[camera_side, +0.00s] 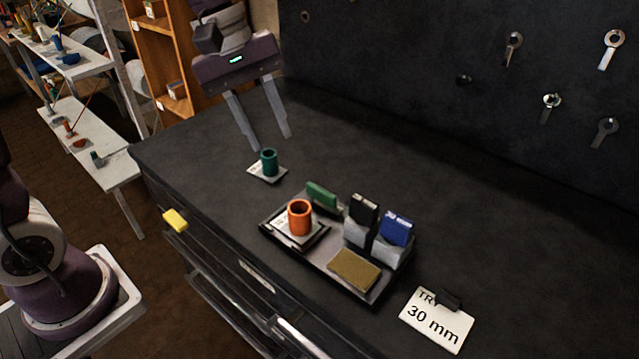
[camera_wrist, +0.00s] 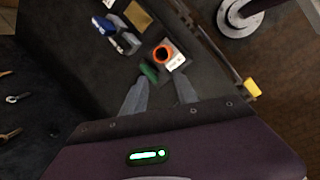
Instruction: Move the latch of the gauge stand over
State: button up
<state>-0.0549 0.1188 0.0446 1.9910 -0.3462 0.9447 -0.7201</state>
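My gripper (camera_side: 271,142) hangs above the back left of the dark bench, fingers apart and nothing between them; its fingers also show in the wrist view (camera_wrist: 160,95). Just below it in the side view, a teal cylinder (camera_side: 269,162) stands on a white card. A dark tray (camera_side: 322,279) holds an orange ring-shaped cup (camera_side: 299,217) on a white plate, a green block (camera_side: 321,195), a gold-brown pad (camera_side: 354,269), and black (camera_side: 364,209) and blue (camera_side: 397,228) blocks on grey holders. I cannot tell which piece is the gauge stand's latch.
A card reading "30 mm" (camera_side: 436,320) with a black clip lies right of the tray. A yellow block (camera_side: 175,220) sits at the bench's front edge. Wrenches (camera_side: 612,49) hang on the dark back panel. The bench behind the tray is clear.

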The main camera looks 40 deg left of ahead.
aim_at(321, 189)
jog(key=w+f+n, duration=0.3)
jog(key=w+f, duration=0.1)
jog(key=w+f+n+g+h, duration=0.1)
jog(key=w+f+n, duration=0.2)
jog(key=w+f, duration=0.1)
jog(key=shift+w+f+g, duration=0.25)
jog(key=shift+f+g, duration=0.05)
jog(key=shift+f, duration=0.05)
jog(key=shift+h, duration=0.3)
jog(key=x, duration=0.7)
jog(key=shift+w+f, duration=0.2)
jog(key=shift+f, duration=0.15)
grip_shut()
